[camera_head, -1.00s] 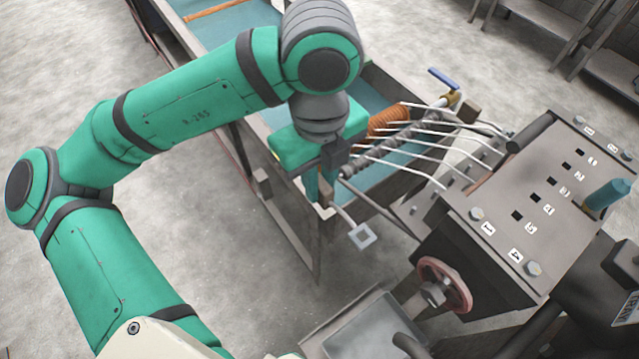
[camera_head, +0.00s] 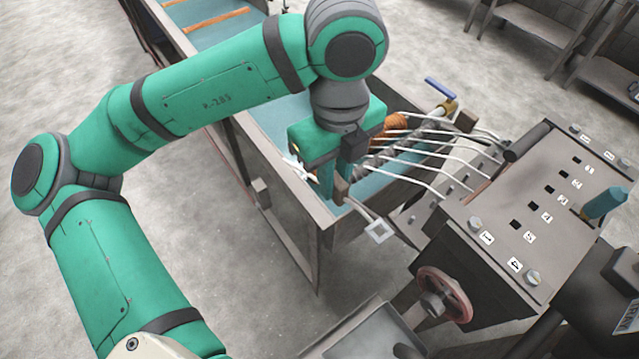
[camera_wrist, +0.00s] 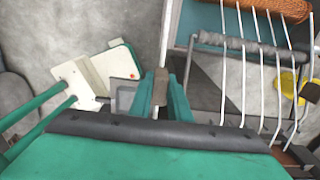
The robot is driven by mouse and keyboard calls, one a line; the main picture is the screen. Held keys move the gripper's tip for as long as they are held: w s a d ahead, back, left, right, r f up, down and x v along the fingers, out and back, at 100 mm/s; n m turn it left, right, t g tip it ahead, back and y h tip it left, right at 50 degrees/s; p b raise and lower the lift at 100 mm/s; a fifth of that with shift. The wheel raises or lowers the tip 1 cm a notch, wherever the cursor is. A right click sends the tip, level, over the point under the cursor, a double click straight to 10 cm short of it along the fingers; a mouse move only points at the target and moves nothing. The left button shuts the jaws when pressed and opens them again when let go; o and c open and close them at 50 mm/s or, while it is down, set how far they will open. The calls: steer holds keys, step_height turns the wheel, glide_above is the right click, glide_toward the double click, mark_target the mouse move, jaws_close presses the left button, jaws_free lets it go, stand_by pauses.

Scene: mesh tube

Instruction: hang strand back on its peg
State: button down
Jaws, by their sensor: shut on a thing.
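My gripper (camera_head: 338,196) is over the near corner of the trough, pointing down. Its teal fingers are shut on a small brown block, also seen in the wrist view (camera_wrist: 161,82). Several white strands (camera_head: 425,160) arch side by side from the slotted machine towards the trough, right of my gripper. In the wrist view the strands (camera_wrist: 262,70) cross a coiled bar (camera_wrist: 235,43).
The water-filled trough (camera_head: 285,215) runs to the upper left. The slotted machine (camera_head: 540,205) stands right, with a red handwheel (camera_head: 443,295) below. Open floor lies left.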

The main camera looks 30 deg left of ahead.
steer(key=w+d+f, duration=0.4)
steer(key=w, duration=0.4)
steer(key=shift+d, duration=0.2)
stand_by(0.3)
steer(key=shift+f, duration=0.65)
stand_by(1.3)
steer(key=shift+s+f, duration=0.1)
steer(key=shift+f, duration=0.05)
steer(key=shift+f, duration=0.85)
stand_by(1.0)
steer(key=c, duration=1.6)
jaws_free()
